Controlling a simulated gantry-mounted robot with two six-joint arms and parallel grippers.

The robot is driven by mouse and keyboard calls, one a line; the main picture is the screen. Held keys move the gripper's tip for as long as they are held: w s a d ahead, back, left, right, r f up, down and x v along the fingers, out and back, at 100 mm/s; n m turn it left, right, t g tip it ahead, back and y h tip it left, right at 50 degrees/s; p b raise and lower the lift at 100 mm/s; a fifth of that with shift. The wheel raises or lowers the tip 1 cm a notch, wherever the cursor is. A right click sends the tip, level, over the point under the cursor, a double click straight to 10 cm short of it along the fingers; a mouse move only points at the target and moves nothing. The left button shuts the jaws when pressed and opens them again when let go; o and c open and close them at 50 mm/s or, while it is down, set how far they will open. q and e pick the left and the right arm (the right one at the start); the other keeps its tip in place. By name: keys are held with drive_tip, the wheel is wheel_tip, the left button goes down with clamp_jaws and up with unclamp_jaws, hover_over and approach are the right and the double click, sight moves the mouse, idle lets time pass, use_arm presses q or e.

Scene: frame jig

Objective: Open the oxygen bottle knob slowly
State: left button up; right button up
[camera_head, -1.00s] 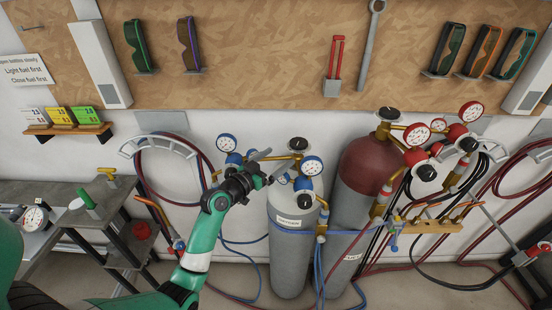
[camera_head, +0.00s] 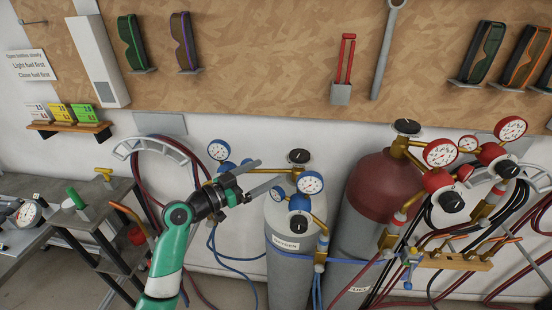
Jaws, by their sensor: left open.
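The grey oxygen bottle (camera_head: 291,274) stands upright in the middle of the camera_head view, with a white "OXYGEN" label. A black knob (camera_head: 299,156) sits on top of its brass valve. A blue-rimmed regulator with a second black knob (camera_head: 298,224) hangs at its front. My left gripper (camera_head: 271,171) is open and empty, just left of the valve. Its two fingers point right, below and left of the top knob, with no visible contact on it. One finger overlaps the valve area in the picture, so the depth gap is hard to judge. My right gripper is not in view.
A red-topped fuel bottle (camera_head: 379,192) with red gauges stands close on the right. Blue and red hoses hang around both bottles. A grey shelf table (camera_head: 100,215) stands left.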

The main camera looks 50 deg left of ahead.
sight(292, 159)
use_arm(q)
drive_tip(key=w+b, duration=0.3)
drive_tip(key=w, duration=0.1)
drive_tip(key=w+b, duration=0.2)
drive_tip(key=shift+w+d+f+b, duration=0.15)
drive_tip(key=shift+d+f+b, duration=0.1)
drive_tip(key=shift+f+b, duration=0.1)
drive_tip(key=w, duration=0.5)
drive_tip(key=shift+w+d+r, duration=0.1)
drive_tip(key=shift+w+r, duration=0.05)
drive_tip(key=shift+r, duration=0.2)
drive_tip(key=shift+c, duration=0.2)
